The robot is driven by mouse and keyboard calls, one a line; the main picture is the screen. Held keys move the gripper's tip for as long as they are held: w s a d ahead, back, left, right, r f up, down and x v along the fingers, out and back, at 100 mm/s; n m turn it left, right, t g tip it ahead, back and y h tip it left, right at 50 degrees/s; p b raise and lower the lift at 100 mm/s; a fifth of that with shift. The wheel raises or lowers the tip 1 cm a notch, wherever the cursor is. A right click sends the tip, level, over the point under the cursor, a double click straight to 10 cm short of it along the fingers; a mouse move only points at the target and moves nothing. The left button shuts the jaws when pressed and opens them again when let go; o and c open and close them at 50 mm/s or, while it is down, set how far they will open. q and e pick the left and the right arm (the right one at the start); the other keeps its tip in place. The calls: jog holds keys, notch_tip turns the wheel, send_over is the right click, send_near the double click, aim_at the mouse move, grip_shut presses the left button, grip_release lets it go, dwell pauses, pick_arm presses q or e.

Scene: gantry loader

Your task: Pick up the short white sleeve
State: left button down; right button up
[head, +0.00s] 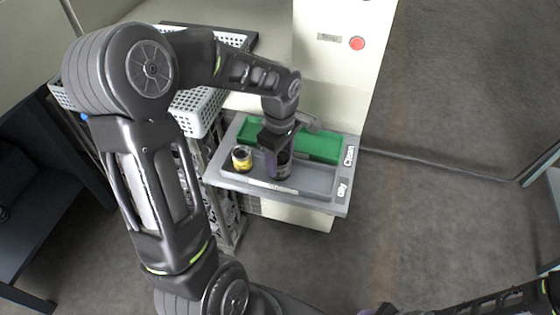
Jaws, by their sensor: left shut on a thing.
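My left gripper (277,142) reaches down over the grey two-part tray (226,178). It is shut on a dark cylindrical piece (281,168) in or just above the grey compartment marked "Oily". The gripper hides part of this piece, and I cannot tell whether it touches the tray floor. A short yellow piece with a dark top (242,158) stands to its left in the same compartment. I see no piece that is clearly white. Part of my right arm shows at the bottom right, with its end cut off by the picture edge.
The green compartment (318,146) marked "Clean" lies behind the grey one and looks empty where visible. White perforated baskets (195,112) stand to the left, partly behind my arm. A cream machine cabinet with a red button (357,43) rises behind the tray. Open floor lies right.

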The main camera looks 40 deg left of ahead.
aim_at(280, 158)
pick_arm(q)
notch_tip(280, 158, up, 10)
jog(key=shift+b, duration=0.3)
dwell(0.7)
